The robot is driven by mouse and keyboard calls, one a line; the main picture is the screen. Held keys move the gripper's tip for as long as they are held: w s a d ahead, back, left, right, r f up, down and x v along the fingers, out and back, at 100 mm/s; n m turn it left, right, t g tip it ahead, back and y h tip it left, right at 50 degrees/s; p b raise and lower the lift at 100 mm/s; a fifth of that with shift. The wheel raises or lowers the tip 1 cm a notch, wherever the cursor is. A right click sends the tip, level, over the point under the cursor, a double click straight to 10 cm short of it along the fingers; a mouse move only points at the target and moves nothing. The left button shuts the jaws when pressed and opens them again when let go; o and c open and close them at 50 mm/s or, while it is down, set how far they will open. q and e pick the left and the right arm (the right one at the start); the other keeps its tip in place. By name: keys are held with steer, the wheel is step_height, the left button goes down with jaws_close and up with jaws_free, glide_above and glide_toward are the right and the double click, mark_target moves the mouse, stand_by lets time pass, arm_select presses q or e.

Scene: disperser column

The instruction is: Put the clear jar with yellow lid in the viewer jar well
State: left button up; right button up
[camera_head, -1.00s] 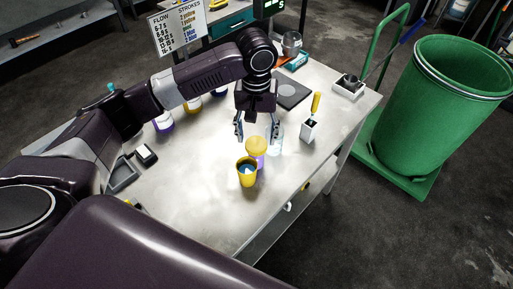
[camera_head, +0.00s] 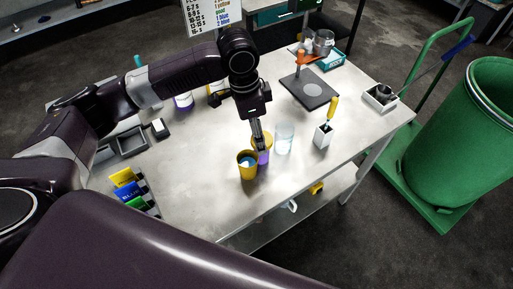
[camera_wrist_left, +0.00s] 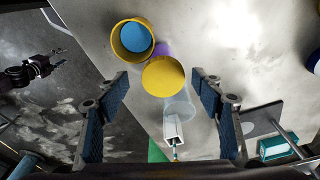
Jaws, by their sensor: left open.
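A jar with a round yellow lid (camera_head: 264,137) and a purple lower part (camera_head: 263,157) stands on the metal table; its lid also shows in the left wrist view (camera_wrist_left: 163,76). My left gripper (camera_head: 259,147) is open at this jar. In the left wrist view my left gripper (camera_wrist_left: 160,95) has its fingers spread on either side, with the lid ahead between them, not gripped. A clear glass cylinder (camera_head: 285,137) stands just right of the jar. I cannot tell which thing is the viewer jar well. My right gripper (camera_wrist_left: 57,51) shows small in the left wrist view, its jaw state unclear.
A yellow cup (camera_head: 247,167) with blue inside stands close to the jar. A white holder (camera_head: 323,137) with a yellow-handled tool and a dark plate (camera_head: 302,96) with a pale disc stand farther right. A green barrel (camera_head: 470,150) is beyond the table's edge.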

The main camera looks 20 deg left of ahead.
arm_select(q)
steer(key=shift+s+a+f, duration=0.1)
steer(key=shift+s+f, duration=0.05)
step_height(320, 180, down, 2)
steer(key=shift+f+p, duration=0.2)
steer(key=shift+p, duration=0.15)
steer(key=f, duration=0.1)
steer(key=w+f+p, duration=0.1)
steer(key=f, duration=0.1)
steer(key=d+f, duration=0.1)
steer(key=shift+w+f+p, duration=0.15)
steer(key=shift+p, duration=0.15)
steer(key=shift+f, duration=0.4)
steer(key=c, duration=1.2)
steer(key=shift+c, duration=0.3)
arm_select(e)
steer(key=shift+s+a+r, duration=1)
steer(key=shift+r, duration=0.1)
arm_select(q)
steer(key=shift+d, duration=0.1)
steer(key=shift+c, duration=0.6)
arm_select(e)
steer(key=shift+a, duration=0.2)
arm_select(q)
steer(key=shift+r, duration=0.2)
